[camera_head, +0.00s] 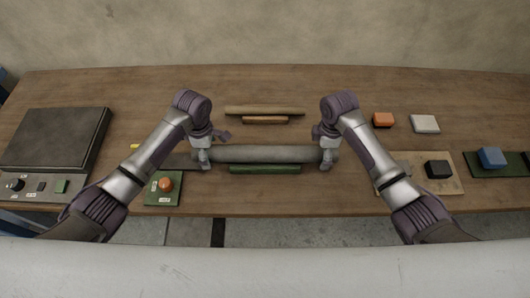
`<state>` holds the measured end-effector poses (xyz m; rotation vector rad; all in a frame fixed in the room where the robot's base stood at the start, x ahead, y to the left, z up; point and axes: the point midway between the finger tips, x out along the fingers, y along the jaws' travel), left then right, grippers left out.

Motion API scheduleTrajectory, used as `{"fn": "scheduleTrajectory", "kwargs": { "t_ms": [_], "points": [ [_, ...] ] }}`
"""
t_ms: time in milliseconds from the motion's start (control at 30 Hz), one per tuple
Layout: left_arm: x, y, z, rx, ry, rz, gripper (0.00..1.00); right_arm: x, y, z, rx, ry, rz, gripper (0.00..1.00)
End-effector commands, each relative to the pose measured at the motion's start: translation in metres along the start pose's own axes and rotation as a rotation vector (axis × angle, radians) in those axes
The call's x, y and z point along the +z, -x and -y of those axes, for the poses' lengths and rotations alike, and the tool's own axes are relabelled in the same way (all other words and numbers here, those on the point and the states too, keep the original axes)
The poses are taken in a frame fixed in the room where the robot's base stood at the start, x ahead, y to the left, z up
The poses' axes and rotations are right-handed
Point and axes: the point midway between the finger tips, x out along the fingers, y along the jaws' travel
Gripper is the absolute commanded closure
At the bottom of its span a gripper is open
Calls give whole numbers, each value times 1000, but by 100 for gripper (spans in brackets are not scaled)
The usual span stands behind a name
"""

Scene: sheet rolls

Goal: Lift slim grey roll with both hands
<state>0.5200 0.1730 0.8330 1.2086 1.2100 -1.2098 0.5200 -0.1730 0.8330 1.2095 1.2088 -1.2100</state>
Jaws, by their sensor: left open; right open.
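The slim grey roll (265,153) lies left to right across the middle of the wooden table, seemingly on a green support (264,169) that shows along its near side. My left gripper (204,160) is open at the roll's left end. My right gripper (328,160) is open at the roll's right end. The fingers partly hide both ends of the roll. I cannot tell whether the fingers touch it.
A tan roll (264,110) on a brown support (265,120) lies behind. A dark plate device (55,138) stands at left, an orange knob (165,184) on a green pad near it. Orange (383,119), white (425,123), black (438,169) and blue (491,157) blocks are at right.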

Motion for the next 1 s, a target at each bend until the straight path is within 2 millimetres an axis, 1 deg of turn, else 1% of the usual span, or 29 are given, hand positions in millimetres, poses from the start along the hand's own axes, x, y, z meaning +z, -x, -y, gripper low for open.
{"fn": "scheduleTrajectory", "kwargs": {
  "t_ms": [33,167,467,567,600,867,1000],
  "points": [
    [0,-5,0,-2,0,-1,9,0,-5,0,-2,0,1,9],
    [0,-11,0,-1,0,0,9,0,-11,0,0,1,0,9],
    [0,-13,0,0,0,0,9,0,-13,0,0,1,0,9],
    [0,-13,0,0,0,0,24,0,-13,0,0,1,0,24],
    [0,-13,0,0,0,0,31,0,-13,0,0,1,0,31],
    [0,-12,0,0,0,0,74,0,-12,0,0,1,0,74],
    [0,-12,0,0,0,0,97,0,-12,0,1,1,0,97]
  ]
}}
